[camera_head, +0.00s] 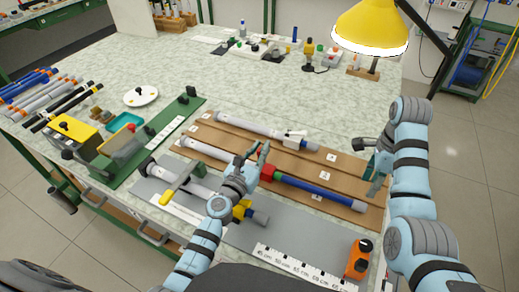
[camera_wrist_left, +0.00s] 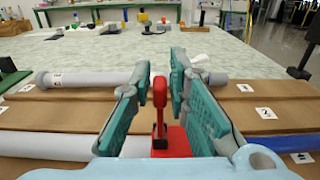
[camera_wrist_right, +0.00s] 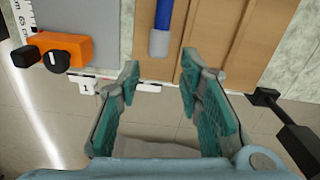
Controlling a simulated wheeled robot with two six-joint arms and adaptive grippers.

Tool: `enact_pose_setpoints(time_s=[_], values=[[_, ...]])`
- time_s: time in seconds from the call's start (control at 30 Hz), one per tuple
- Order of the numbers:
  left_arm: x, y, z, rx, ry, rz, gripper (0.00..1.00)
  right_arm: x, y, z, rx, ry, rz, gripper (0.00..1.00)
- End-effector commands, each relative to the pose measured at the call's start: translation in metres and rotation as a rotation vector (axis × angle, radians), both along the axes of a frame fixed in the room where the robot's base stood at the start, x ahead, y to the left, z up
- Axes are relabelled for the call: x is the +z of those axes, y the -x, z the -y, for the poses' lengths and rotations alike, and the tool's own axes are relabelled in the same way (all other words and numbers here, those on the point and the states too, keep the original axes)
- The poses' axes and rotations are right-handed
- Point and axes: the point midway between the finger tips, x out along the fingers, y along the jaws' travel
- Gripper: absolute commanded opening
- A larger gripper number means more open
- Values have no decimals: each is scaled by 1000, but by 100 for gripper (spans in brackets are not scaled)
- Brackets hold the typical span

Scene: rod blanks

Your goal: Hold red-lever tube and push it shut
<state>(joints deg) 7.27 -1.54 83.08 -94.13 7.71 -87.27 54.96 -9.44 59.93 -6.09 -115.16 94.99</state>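The red-lever tube lies in the lower groove of the brown board (camera_head: 350,172), with a grey left part (camera_head: 203,150), a red collar (camera_head: 266,173) and a blue right part (camera_head: 315,191). My left gripper (camera_head: 257,150) is open over the collar. In the left wrist view the red lever (camera_wrist_left: 158,122) stands up between its spread fingers (camera_wrist_left: 160,85), and I see no grip on it. My right gripper (camera_head: 373,168) is open and empty near the tube's right end. In the right wrist view the tube's blue part with grey end (camera_wrist_right: 159,42) lies ahead of the fingers (camera_wrist_right: 160,75).
A white-lever tube (camera_head: 250,127) lies in the upper groove. A yellow-lever tube (camera_head: 193,183) lies in front on the grey mat. An orange block with a black knob (camera_head: 357,261) stands front right. A yellow lamp (camera_head: 370,27) overhangs the back right.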

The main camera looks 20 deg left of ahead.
Motion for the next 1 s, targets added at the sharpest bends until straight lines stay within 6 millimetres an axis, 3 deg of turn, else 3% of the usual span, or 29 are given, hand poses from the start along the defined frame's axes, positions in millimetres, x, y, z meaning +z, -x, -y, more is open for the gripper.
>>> enact_pose_setpoints(time_s=[0.23, 0.43, 0.53, 0.6, 0.67, 0.73, 0.83, 0.9, 0.97, 1.0], values=[[0, 0, 0, 0, 0, 0, 0, 0, 0, 0, 0, 0, 0, 32], [0, 0, 0, 0, -1, 0, 0, 0, 0, 0, 0, 0, 0, 0], [0, 0, 0, 0, -1, 0, 0, -2, 1, 0, 0, 0, -3, 0], [0, 0, 0, 0, 0, 0, 0, -13, 7, 5, -8, 6, -26, 0], [0, 0, 0, 0, 0, 0, 0, -32, 18, 23, -33, 25, -65, 0], [0, 0, 0, 0, -1, 0, 0, -61, 37, 65, -91, 61, -110, 0], [-1, 0, 0, 0, -1, -1, 0, -106, 71, 153, -69, 42, -77, 0], [-1, 0, 0, 0, 0, -1, 0, -108, 83, 197, 226, -7, 68, 0], [-1, 0, 0, 0, 0, -2, 0, -91, 81, 203, 559, -36, 219, 0], [-1, 1, 0, 0, 0, -2, 0, -75, 77, 195, 767, -44, 319, 0]])
